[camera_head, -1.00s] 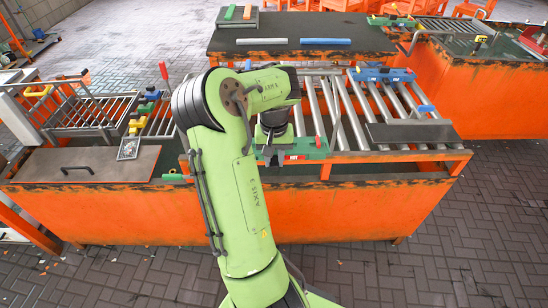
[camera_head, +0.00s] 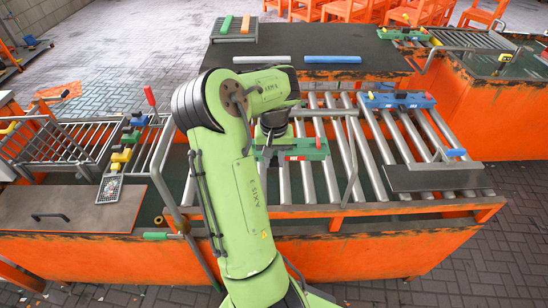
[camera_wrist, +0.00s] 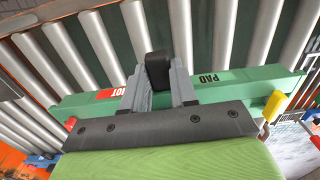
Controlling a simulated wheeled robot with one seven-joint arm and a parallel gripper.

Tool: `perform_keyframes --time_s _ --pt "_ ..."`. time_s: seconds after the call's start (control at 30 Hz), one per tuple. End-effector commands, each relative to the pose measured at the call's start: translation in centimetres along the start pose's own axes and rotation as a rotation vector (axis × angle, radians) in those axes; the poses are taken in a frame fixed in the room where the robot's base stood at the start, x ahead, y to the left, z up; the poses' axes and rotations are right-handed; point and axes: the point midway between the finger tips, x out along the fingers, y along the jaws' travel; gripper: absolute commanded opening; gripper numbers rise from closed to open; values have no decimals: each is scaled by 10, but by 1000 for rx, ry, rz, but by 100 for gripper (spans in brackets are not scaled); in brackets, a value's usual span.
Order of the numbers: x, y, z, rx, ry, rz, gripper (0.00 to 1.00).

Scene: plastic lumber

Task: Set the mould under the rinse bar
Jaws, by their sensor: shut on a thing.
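My gripper (camera_head: 268,152) is above the roller bed (camera_head: 310,185), shut on the dark knob (camera_wrist: 157,70) of a long green mould (camera_head: 302,148). In the wrist view the grey fingers (camera_wrist: 158,85) close around the knob. The green mould (camera_wrist: 225,88) lies crosswise behind them, with a red label on one half and the word PAD on the other. I cannot tell whether it touches the rollers. A bent grey pipe (camera_head: 355,165), perhaps the rinse bar, arches over the rollers, just right of the mould. My arm hides the mould's left part in the head view.
A blue mould (camera_head: 400,100) lies on the rollers at the back right. A dark plate (camera_head: 440,178) covers the rollers at the front right. A grey lid with a handle (camera_head: 70,210) is at left. Rollers right of the pipe have bare room.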

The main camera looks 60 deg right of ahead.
Motion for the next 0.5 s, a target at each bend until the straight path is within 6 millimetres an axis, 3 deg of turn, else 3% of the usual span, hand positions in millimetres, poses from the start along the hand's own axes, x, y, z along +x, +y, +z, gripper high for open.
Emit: perform_keyframes --time_s 0.17,0.5 --pt "-1 0 1 -1 15 -2 0" --pt "39 0 1 0 12 0 0"
